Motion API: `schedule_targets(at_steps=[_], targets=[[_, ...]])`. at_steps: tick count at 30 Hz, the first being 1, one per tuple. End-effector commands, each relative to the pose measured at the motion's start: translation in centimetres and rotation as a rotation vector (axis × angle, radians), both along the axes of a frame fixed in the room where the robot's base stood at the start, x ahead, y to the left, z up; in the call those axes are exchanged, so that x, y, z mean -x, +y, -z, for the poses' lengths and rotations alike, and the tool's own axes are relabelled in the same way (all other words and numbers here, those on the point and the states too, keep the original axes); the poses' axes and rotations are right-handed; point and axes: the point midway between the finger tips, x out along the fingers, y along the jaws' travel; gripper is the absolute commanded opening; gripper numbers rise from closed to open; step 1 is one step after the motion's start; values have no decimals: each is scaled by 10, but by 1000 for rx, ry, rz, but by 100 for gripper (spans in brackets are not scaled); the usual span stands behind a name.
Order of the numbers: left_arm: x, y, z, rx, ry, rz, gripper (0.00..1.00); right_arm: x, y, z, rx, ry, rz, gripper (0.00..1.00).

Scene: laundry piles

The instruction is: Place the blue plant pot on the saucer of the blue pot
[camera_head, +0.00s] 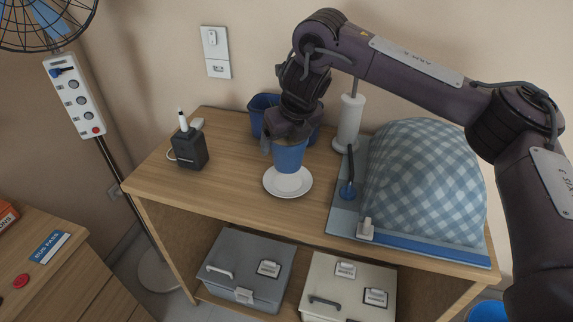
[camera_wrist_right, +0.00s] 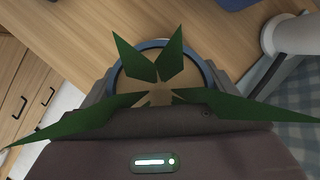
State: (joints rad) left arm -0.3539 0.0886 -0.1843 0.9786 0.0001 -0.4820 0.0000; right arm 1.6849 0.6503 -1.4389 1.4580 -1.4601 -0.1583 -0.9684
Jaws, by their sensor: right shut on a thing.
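The blue plant pot (camera_head: 289,156) is in my right gripper (camera_head: 287,134), upright and directly over the white saucer (camera_head: 288,181). Whether its base touches the saucer I cannot tell. In the right wrist view the pot's blue rim (camera_wrist_right: 153,43) shows between the fingers of my right gripper (camera_wrist_right: 155,80), with green leaves (camera_wrist_right: 176,58) rising from it. The saucer is hidden in the right wrist view. My left gripper is not in view.
A blue container (camera_head: 262,104) stands behind the gripper. A paper towel roll (camera_head: 349,122) and a checked cloth mound (camera_head: 425,175) on a board are to the right. A black box (camera_head: 188,150) stands at left. Bare wooden top (camera_head: 228,160) lies left of the saucer.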

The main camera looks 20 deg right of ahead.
Motion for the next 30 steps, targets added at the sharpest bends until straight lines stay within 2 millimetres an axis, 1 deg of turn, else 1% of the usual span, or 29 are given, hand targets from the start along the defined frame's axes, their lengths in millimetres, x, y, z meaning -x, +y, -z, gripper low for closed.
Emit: schedule_targets(at_steps=[1,5,8,10,13,15,25,26,29,30], targets=[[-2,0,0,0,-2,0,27,0,0,7,-1,-2,0,43],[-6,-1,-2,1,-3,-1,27,0,0,13,-1,-2,0,43],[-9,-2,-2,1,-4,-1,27,0,0,22,0,-2,0,43],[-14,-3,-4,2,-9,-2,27,0,0,32,0,0,0,43],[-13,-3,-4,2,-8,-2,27,0,0,47,1,0,0,43],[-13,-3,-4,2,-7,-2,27,0,0,54,1,-2,0,43],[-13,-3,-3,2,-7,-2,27,-1,0,57,-1,-3,0,43],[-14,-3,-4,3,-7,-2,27,0,0,57,1,-1,0,86],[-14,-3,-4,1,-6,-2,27,0,0,57,1,-1,0,99],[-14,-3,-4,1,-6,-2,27,0,0,57,1,-1,0,100]])
